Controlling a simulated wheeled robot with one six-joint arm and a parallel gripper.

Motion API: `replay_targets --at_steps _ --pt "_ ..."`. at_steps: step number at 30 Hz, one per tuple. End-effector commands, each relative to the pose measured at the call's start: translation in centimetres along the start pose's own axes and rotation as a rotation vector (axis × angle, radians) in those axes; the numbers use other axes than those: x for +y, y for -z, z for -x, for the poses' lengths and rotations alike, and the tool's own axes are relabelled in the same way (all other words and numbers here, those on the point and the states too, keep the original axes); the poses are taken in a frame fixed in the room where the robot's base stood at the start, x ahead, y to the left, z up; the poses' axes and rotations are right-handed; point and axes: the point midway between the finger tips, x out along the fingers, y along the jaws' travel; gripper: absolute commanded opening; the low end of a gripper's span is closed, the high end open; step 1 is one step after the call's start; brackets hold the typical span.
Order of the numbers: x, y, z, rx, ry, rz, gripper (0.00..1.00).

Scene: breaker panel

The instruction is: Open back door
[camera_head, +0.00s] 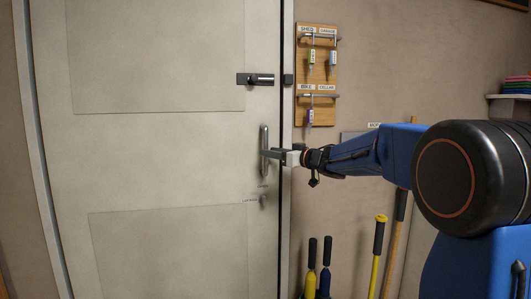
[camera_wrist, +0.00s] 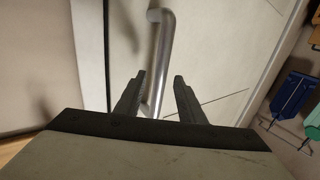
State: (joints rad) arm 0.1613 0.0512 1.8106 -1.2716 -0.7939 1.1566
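The pale back door (camera_head: 160,130) fills the left of the head view, upright in its frame. Its metal pull handle (camera_head: 264,140) is a vertical bar near the right edge. A dark slide bolt (camera_head: 258,79) sits above the handle, with a keeper (camera_head: 288,79) on the frame. A small lock (camera_head: 263,201) with a label is below. My gripper (camera_head: 272,153) is at the handle. In the wrist view my gripper (camera_wrist: 160,77) is open, with the handle (camera_wrist: 159,45) showing between and beyond the spread fingers. Whether either finger touches it, I cannot tell.
A wooden key board (camera_head: 317,75) with labelled hooks and several keys hangs right of the door. Long-handled tools (camera_head: 377,250) and yellow and blue handled tools (camera_head: 318,270) stand below along the wall. A shelf (camera_head: 510,97) is at the far right.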

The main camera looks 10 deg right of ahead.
Motion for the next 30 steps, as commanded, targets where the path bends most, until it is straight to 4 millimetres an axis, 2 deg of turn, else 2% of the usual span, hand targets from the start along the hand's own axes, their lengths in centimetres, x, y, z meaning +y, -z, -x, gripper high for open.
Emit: replay_targets --at_steps 3,9,19,20,24,30 --pt "-0.1 0.0 -1.8 -0.001 0.002 0.000 0.36" --pt "0.0 0.0 -3.3 0.000 0.001 0.000 0.36" --pt "0.0 0.0 -3.6 0.000 0.000 0.000 0.36" --pt "0.0 0.0 -3.6 0.000 0.000 0.000 0.33" --pt "0.0 0.0 -3.6 0.000 0.000 0.000 0.00" --pt "-0.1 0.0 -3.5 0.000 -0.002 0.000 0.00"
